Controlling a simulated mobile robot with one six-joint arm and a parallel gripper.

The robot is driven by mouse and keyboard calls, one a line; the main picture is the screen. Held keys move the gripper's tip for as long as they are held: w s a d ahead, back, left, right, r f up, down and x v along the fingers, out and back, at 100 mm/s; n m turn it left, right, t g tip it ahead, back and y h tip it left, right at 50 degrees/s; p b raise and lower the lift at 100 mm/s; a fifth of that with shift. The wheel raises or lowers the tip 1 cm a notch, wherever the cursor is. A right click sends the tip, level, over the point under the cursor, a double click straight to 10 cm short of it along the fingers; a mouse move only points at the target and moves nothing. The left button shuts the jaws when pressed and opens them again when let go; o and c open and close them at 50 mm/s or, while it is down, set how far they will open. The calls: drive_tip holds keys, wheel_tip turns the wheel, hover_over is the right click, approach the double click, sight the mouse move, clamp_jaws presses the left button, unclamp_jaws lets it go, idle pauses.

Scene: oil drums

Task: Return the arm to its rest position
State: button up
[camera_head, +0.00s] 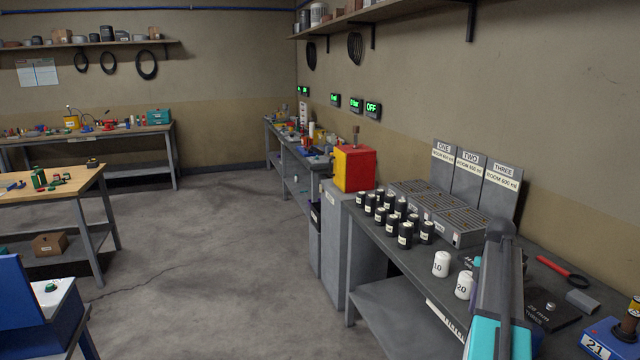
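Part of my arm, a long grey link with teal parts (497,285), rises from the bottom edge at the right of the head view. It stands in front of the dark workbench (375,255) along the right wall and hides part of its top. I cannot make out my gripper or its fingers, so I cannot see whether it holds anything.
Several black cans (405,235) and two white cylinders (441,264), marked 10 and 20, stand near the arm. Grey slotted trays (460,239) sit behind them. The floor (215,260) is clear.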

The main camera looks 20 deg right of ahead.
drive_tip(key=w+a+f+n+g+b, duration=0.1)
drive_tip(key=a+f+n+g+b, duration=0.2)
drive_tip(key=a+f, duration=2.6)
drive_tip(key=s+a+f+m+g+h, duration=0.1)
drive_tip(key=s+a+f+m, duration=1.5)
drive_tip(key=s, duration=0.7)
drive_tip(key=a+f, duration=0.3)
drive_tip(key=a, duration=0.1)
drive_tip(key=shift+a+f+m+g, duration=0.15)
drive_tip(key=shift+m+g, duration=0.25)
